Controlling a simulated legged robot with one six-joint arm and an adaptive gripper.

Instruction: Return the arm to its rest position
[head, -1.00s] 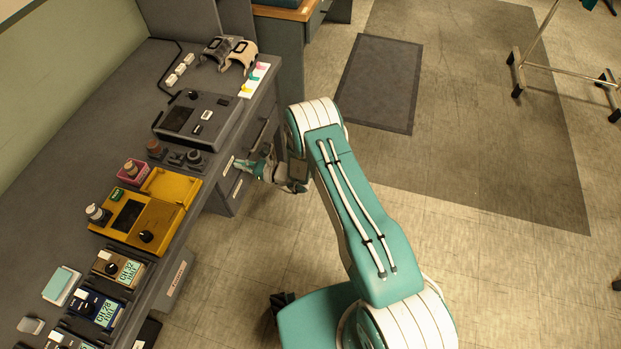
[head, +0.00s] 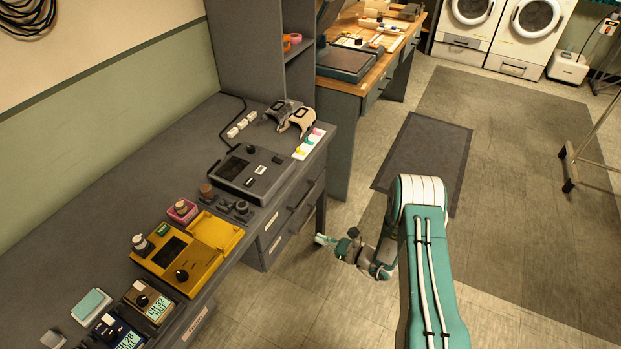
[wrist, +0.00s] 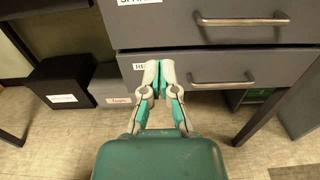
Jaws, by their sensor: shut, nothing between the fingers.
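My gripper (head: 322,239) is shut and empty, in front of the grey desk's drawers in the head view. In the wrist view my gripper (wrist: 158,75) shows its two fingertips together, pointing at the lower drawer, with nothing between them. My arm is bent at the elbow, with the teal and white upper link rising from the bottom of the head view. How far the fingertips are from the drawer fronts I cannot tell.
A grey desk (head: 110,205) runs along the left, bearing a yellow device (head: 215,232), a dark grey device (head: 262,178) and several small boxes. Its drawers have metal handles (wrist: 222,84). Dark bins (wrist: 62,80) stand under it. A wooden workbench (head: 375,72) is behind. Open floor and a mat (head: 425,155) lie right.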

